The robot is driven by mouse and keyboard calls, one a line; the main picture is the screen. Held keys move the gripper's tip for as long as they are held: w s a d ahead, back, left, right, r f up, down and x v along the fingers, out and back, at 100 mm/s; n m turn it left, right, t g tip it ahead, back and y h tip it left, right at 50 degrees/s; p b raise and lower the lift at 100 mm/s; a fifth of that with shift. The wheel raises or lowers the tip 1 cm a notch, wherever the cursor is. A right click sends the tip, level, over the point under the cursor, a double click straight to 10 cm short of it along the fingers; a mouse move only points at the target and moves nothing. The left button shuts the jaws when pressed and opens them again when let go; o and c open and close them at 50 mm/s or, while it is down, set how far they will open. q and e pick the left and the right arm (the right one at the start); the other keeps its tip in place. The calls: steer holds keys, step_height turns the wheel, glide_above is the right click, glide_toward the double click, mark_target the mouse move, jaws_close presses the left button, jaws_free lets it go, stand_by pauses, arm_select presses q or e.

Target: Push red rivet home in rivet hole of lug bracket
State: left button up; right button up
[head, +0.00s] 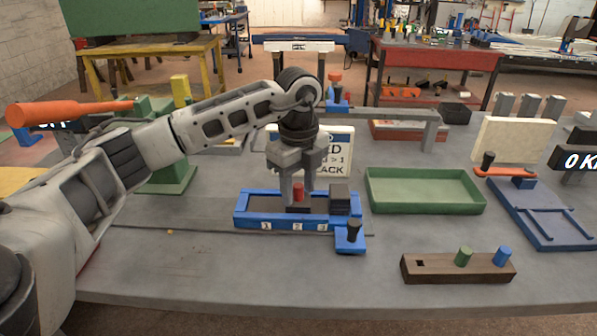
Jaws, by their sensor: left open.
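A red rivet (298,193) stands upright in the blue numbered fixture (245,222) at the middle of the bench. It appears to sit on a small dark piece (297,210), which may be the lug bracket; the rivet hole is hidden. The rivet's red upper part shows above that piece, and I cannot tell how deep it sits. My left gripper (297,196) points straight down, open, with one finger on each side of the rivet. I cannot tell whether the fingers touch it. My right gripper is out of view.
A dark block (340,199) sits at the fixture's right end, near a black knob (353,231). A brown rack (420,274) with green and blue pegs stands front right. An empty green tray (425,207) lies to the right. The front left bench is clear.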

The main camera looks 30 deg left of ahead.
mark_target(298, 185)
arm_select(q)
steer(key=shift+r, duration=0.1)
step_height(298, 185, up, 16)
steer(key=p, duration=0.1)
stand_by(0.6)
